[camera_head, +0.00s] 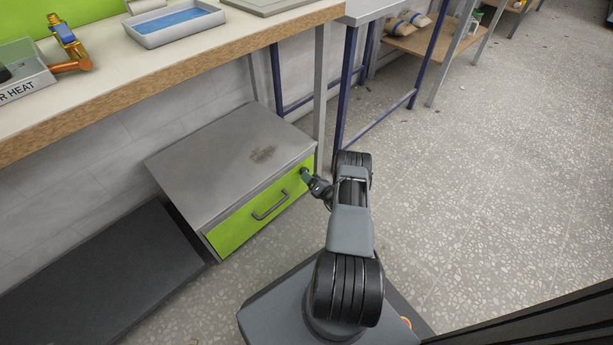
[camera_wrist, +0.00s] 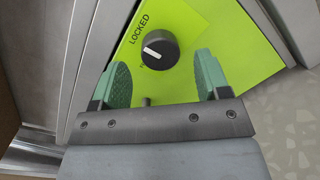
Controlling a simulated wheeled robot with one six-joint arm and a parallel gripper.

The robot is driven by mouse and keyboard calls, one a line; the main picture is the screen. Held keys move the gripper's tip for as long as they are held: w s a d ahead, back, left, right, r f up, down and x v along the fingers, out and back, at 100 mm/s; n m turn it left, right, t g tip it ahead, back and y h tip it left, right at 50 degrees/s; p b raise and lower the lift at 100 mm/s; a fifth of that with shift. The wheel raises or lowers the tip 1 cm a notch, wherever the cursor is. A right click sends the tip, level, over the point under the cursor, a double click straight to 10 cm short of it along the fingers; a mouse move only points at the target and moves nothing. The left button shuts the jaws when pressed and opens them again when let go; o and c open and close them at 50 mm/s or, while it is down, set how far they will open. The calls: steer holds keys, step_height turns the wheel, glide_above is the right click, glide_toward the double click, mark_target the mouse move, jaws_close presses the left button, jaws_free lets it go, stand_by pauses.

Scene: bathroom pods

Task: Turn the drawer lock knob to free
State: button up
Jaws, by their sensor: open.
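The drawer lock knob (camera_wrist: 160,50) is a round black dial with a white pointer line, on the green drawer front in the wrist view. The word LOCKED (camera_wrist: 139,29) is printed to its upper left; another label beside the knob is mostly hidden. In the head view my gripper (camera_head: 307,178) is at the right end of the green drawer front (camera_head: 250,217) and hides the knob.
The drawer unit (camera_head: 230,150) is a grey metal cabinet on the floor beneath a workbench (camera_head: 150,80). A grey handle (camera_head: 270,205) sticks out of the drawer front. A dark mat (camera_head: 110,270) lies to the left. The speckled floor (camera_head: 500,200) to the right is clear.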

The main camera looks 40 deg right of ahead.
steer(key=shift+w+a+b, duration=0.15)
steer(key=shift+w+b, duration=0.2)
steer(key=shift+w, duration=1.25)
steer(key=c, duration=0.9)
steer(key=shift+n, duration=0.3)
steer(key=shift+f+n+t+y+b, duration=0.2)
steer(key=shift+n+b, duration=0.4)
steer(key=shift+n, duration=2.45)
steer(key=shift+r+n+t+y+b, duration=0.15)
steer(key=shift+n+y+b, duration=0.35)
steer(key=shift+n, duration=2.5)
steer(key=shift+f+n+t+y+b, duration=0.1)
steer(key=shift+n+b, duration=0.65)
steer(key=shift+n, duration=2.3)
